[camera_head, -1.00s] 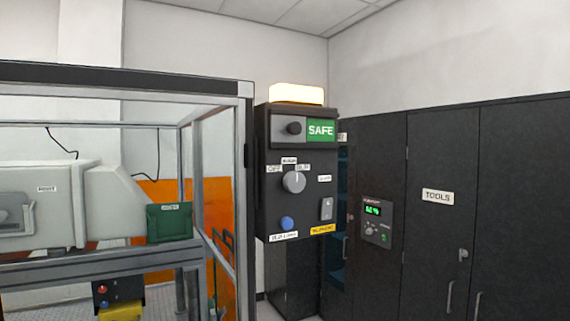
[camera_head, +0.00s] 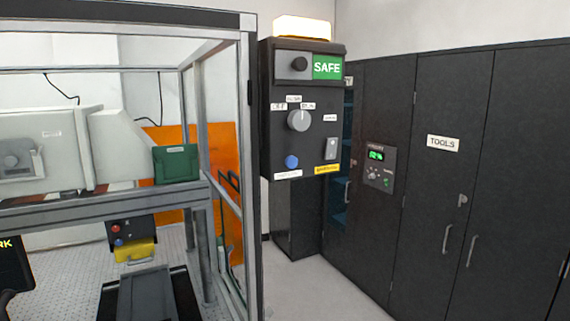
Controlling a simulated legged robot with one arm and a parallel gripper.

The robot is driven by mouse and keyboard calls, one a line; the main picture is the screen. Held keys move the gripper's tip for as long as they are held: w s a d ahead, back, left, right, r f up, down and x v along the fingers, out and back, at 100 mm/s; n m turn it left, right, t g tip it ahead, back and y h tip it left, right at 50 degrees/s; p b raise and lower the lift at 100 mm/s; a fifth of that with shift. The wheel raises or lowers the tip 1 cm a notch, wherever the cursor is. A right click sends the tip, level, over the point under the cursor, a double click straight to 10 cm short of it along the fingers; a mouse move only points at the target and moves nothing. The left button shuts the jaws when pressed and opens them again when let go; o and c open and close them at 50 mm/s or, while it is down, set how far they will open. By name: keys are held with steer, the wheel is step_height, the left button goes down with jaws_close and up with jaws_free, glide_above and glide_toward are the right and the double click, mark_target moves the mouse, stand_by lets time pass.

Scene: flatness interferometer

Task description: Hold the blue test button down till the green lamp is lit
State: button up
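A dark control box (camera_head: 268,140) is mounted beside the frame's corner post. A round blue button (camera_head: 291,162) sits low on its front, above a white label too small to read. A second blue button (camera_head: 116,242) shows on a small dark box under the bench at the left, below a red one. I cannot tell from the labels which is the test button. A green SAFE sign (camera_head: 327,67) is at the control box's top right, and a glowing whitish lamp (camera_head: 302,28) sits on top. I see no lamp plainly lit green. My gripper is not in view.
The metal-framed enclosure (camera_head: 252,200) fills the left, with a grey machine and a green box (camera_head: 176,164) inside. Dark cabinets (camera_head: 440,200) line the right, one labelled TOOLS, with a small panel (camera_head: 379,167) showing green digits. Grey floor (camera_head: 310,290) is open in front.

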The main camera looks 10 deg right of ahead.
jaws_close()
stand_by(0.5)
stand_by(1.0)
